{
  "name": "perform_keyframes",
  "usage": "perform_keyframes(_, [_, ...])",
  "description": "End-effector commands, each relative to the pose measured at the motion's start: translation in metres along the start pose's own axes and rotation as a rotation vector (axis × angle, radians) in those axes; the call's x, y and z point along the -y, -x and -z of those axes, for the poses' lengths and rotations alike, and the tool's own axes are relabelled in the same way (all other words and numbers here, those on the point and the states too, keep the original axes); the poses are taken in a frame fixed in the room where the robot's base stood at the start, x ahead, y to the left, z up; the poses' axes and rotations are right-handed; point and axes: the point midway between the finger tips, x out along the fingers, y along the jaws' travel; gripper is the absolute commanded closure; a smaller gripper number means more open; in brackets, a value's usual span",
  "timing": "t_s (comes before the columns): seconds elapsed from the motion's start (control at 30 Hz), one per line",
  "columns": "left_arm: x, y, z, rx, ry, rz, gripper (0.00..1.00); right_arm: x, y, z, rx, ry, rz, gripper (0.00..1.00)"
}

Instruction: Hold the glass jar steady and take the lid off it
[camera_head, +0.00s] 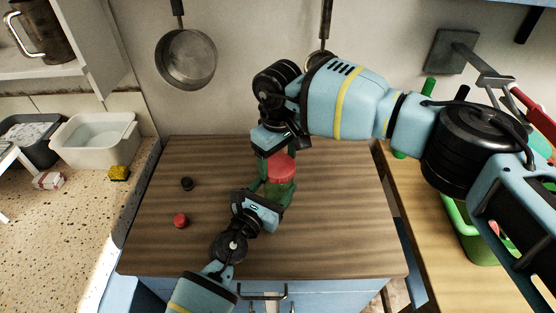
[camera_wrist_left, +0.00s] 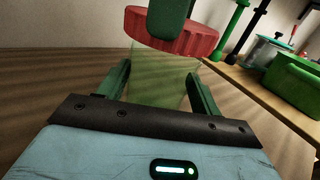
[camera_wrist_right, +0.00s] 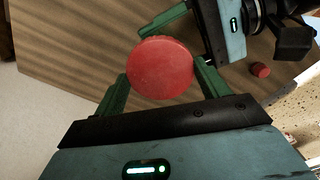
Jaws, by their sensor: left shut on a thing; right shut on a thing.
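The glass jar (camera_head: 281,193) is greenish and see-through and stands upright on the wooden worktop. Its wide red lid (camera_head: 281,168) sits at the jar's top. My left gripper (camera_head: 273,188) is shut on the jar's body from the front, and the left wrist view shows the glass (camera_wrist_left: 160,88) between its fingers. My right gripper (camera_head: 279,164) is shut on the lid from above and behind. The right wrist view shows the round lid top (camera_wrist_right: 160,68) between the fingers. I cannot see any gap between lid and jar.
A small black piece (camera_head: 187,184) and a small red piece (camera_head: 180,220) lie on the worktop (camera_head: 345,215) left of the jar. A white basin (camera_head: 95,138) and a yellow sponge (camera_head: 119,173) are on the stone counter at left. A green bin (camera_head: 470,235) stands at right.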

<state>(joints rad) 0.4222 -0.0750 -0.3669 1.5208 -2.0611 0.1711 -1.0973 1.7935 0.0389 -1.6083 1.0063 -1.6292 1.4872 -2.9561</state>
Motion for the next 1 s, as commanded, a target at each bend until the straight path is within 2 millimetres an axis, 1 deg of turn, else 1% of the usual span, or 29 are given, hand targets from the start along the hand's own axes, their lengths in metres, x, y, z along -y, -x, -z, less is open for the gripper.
perform_keyframes(0.37, [0.0,0.0,0.001,-0.001,0.001,0.001,0.99,0.0,0.002,0.0,0.0,0.0,0.0,0.54])
perform_keyframes(0.47, [0.0,0.0,0.001,-0.001,0.001,0.001,0.99,0.0,0.007,0.0,-0.001,0.0,0.0,0.54])
perform_keyframes(0.7, [0.0,0.0,0.001,-0.001,0.001,0.001,0.99,0.0,0.034,0.0,-0.002,0.0,-0.001,0.54])
perform_keyframes(0.77, [0.0,0.0,0.001,-0.001,0.001,0.001,0.99,0.0,0.038,0.0,-0.001,0.0,0.0,0.54])
perform_keyframes(1.0, [0.0,0.0,0.001,-0.001,0.001,0.0,0.99,0.0,0.041,0.0,0.001,0.0,0.0,0.54])
